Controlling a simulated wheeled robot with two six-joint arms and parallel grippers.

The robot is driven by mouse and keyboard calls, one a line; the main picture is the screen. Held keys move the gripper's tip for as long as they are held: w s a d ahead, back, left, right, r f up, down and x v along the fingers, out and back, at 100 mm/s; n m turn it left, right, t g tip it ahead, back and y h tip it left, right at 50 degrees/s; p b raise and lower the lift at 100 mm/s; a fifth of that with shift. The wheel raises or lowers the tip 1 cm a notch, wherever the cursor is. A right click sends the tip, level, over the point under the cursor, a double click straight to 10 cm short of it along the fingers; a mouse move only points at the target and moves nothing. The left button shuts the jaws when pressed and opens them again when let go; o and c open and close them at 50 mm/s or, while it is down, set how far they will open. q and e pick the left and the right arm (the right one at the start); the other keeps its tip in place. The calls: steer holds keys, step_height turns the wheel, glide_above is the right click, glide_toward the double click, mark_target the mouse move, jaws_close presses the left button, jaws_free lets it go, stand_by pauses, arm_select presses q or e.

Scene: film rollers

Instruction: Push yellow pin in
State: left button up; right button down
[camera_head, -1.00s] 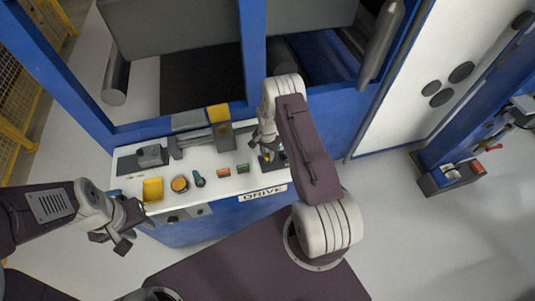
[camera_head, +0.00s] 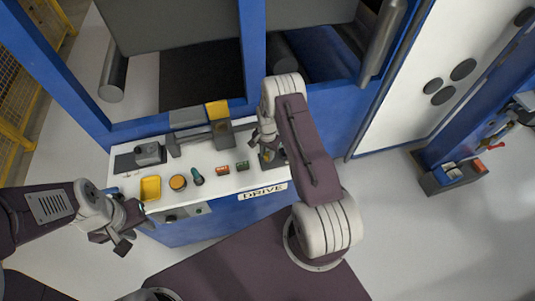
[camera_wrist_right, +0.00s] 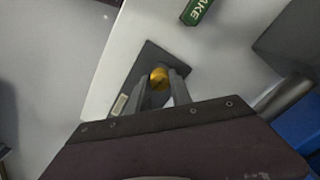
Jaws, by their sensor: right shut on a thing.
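The yellow pin (camera_wrist_right: 158,77) shows as a round yellow knob on a dark plate (camera_wrist_right: 174,60) in the right wrist view. My right gripper (camera_wrist_right: 160,84) has its two fingers on either side of the knob and is shut on it. In the head view the right gripper (camera_head: 265,150) is over the right end of the white panel, and its wrist partly hides the pin. How deep the pin sits cannot be told. My left gripper (camera_head: 111,242) looks open and empty, in front of the panel's left end, clear of it.
A grey slide with a yellow-topped block (camera_head: 218,112) stands behind. Blue machine posts rise at the back.

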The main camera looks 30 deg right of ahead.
mark_target(267, 155)
steer(key=c, duration=1.1)
jaws_free()
steer(key=shift+c, duration=0.2)
steer(key=shift+r, duration=0.15)
steer(key=shift+r, duration=0.4)
step_height(267, 155, up, 8)
steer(key=shift+a+r+b, duration=0.1)
steer(key=shift+b, duration=0.9)
steer(key=shift+a, duration=0.1)
